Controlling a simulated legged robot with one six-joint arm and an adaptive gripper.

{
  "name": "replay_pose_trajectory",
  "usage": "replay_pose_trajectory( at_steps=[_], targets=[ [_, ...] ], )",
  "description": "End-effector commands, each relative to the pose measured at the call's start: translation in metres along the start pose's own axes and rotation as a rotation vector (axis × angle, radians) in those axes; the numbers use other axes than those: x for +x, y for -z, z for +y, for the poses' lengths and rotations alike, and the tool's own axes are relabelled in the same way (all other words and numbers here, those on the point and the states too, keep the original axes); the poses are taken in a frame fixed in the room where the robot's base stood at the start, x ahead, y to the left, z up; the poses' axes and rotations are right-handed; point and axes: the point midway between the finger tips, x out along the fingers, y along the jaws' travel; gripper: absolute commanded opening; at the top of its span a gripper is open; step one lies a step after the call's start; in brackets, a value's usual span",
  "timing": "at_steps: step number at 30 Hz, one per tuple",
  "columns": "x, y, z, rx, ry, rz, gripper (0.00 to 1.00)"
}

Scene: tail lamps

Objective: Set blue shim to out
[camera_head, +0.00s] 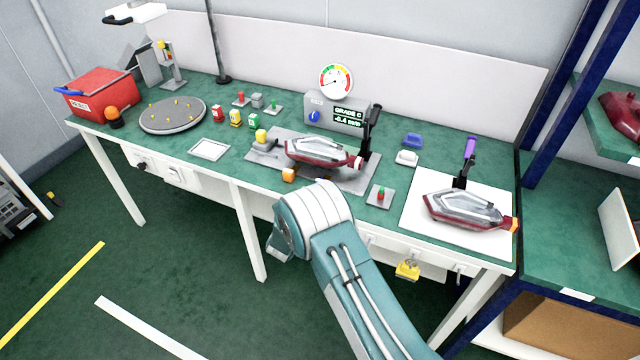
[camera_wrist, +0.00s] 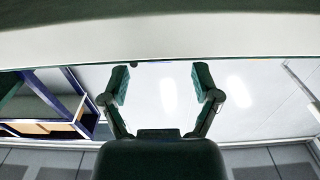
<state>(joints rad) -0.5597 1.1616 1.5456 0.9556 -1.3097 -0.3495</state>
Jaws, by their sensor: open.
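A small blue block (camera_head: 412,140), which looks like the blue shim, lies on the green bench top behind a similar white block (camera_head: 406,157). It is between the grey test fixture and the white mat. A tail lamp (camera_head: 322,152) sits on the fixture's plate, beside a black upright clamp handle (camera_head: 372,118). My gripper (camera_wrist: 162,80) is open and empty in the wrist view, with no shim between its fingers. In the head view my arm reaches up before the bench's front edge, and my fingers cannot be made out there.
A gauge box (camera_head: 336,112) with a blue knob stands behind the lamp. A second lamp (camera_head: 462,208) lies on the white mat (camera_head: 415,222) by a purple-handled clamp (camera_head: 468,150). A red bin (camera_head: 100,95) and round tray (camera_head: 172,115) are left. Blue shelving (camera_head: 575,100) bounds the right.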

Motion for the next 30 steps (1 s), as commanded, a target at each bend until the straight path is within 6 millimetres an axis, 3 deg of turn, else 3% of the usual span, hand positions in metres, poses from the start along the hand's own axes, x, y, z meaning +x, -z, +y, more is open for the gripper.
replay_pose_trajectory(
  at_steps=[3,9,19,20,25,30],
  targets=[
    [0.023,0.000,0.001,0.002,-0.002,0.001,0.80],
    [0.046,0.000,0.000,0.001,0.000,0.001,0.80],
    [0.051,0.000,-0.001,-0.001,0.001,0.000,0.80],
    [0.051,0.000,-0.001,-0.001,0.001,0.000,0.76],
    [0.051,0.000,-0.001,0.000,0.002,0.000,0.00],
    [0.050,0.000,-0.001,-0.001,0.003,0.000,0.00]
  ],
)
